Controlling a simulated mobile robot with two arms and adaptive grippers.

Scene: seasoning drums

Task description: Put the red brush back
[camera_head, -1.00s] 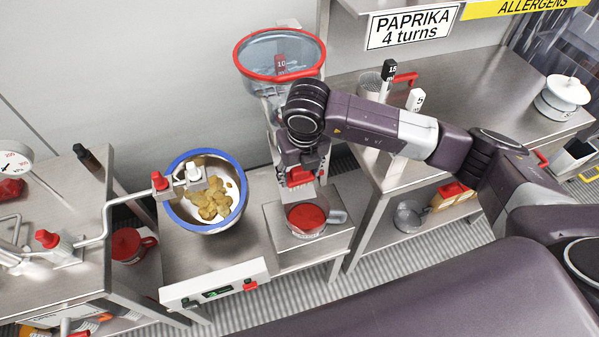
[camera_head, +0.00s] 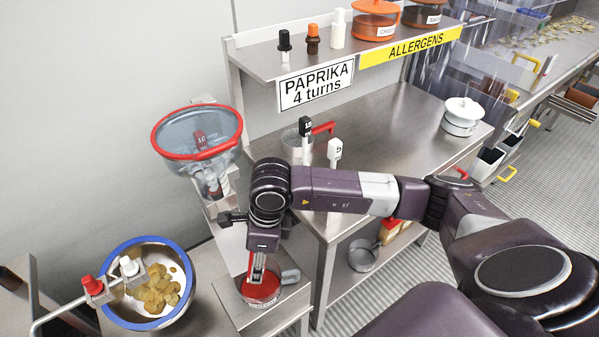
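I cannot make out a red brush for certain. A small red piece (camera_head: 463,173) shows at the right end of the bench, mostly hidden behind my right arm, and I cannot tell what it is. My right gripper (camera_head: 260,272) points down over a small pan of red powder (camera_head: 262,291) on the stand below the hopper. Its fingers are small and overlap the red behind them, so I cannot tell whether they hold anything. My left gripper is out of view.
A clear hopper with a red rim (camera_head: 197,143) stands behind my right gripper. A blue-rimmed bowl (camera_head: 150,241) with yellow-brown pieces is at lower left. Bins with yellow handles (camera_head: 489,162) are at right.

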